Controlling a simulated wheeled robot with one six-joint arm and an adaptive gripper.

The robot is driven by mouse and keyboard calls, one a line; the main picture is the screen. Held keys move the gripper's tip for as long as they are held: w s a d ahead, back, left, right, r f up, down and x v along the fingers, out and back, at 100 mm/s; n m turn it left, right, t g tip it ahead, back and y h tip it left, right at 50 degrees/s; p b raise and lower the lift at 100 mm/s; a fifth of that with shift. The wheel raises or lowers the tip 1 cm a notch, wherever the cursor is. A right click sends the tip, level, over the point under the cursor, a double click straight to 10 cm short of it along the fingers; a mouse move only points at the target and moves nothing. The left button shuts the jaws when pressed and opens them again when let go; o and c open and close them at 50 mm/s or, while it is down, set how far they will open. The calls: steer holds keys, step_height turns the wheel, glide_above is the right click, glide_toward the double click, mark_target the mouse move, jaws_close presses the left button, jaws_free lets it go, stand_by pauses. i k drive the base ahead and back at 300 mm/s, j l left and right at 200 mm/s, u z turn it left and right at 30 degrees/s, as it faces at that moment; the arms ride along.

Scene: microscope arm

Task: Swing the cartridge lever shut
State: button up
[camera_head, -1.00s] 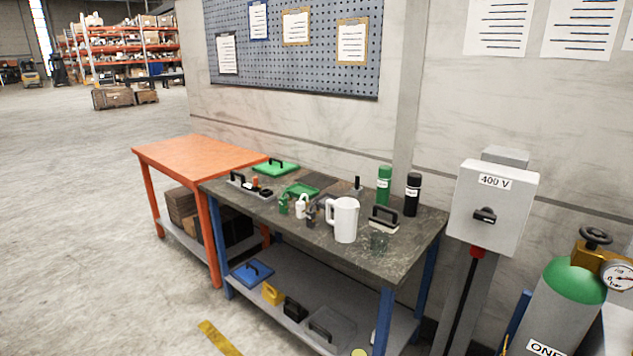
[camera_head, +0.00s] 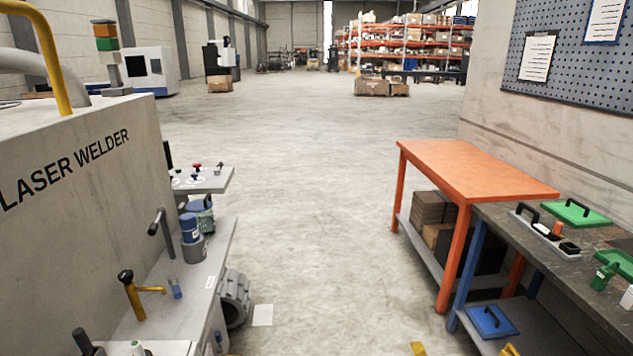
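My gripper is not in view. No part in view is marked as the cartridge lever, and I cannot tell which one it is. On the ledge of the laser welder (camera_head: 60,190) at left stands a yellow lever (camera_head: 135,298) with a black knob and a side arm. Behind it a grey bent handle (camera_head: 158,232) sticks up from the ledge. A dark grey handle (camera_head: 84,341) shows at the bottom edge, partly cut off.
A small grey shelf (camera_head: 215,181) with red and dark knobs juts out beyond the welder. An orange table (camera_head: 470,168) and a dark-topped workbench (camera_head: 560,262) stand at right. A grey ribbed drum (camera_head: 236,298) sits beside the welder.

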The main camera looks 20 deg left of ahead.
mark_target(161, 212)
steer(key=i+u, duration=0.25)
steer(key=u, duration=0.2)
steer(key=i+l+u, duration=0.2)
steer(key=u, duration=0.25)
steer(key=i+l+u, duration=0.25)
steer(key=u, duration=0.25)
steer(key=i+l+u, duration=0.2)
steer(key=l+u, duration=0.25)
steer(key=i+l, duration=0.15)
steer(key=l, duration=0.2)
steer(key=i+l+u, duration=0.1)
steer(key=l, duration=0.3)
steer(key=i+l, duration=0.15)
steer(key=l, duration=0.2)
steer(key=i+l+u, duration=0.15)
steer(key=i+l, duration=0.7)
steer(key=l, duration=0.1)
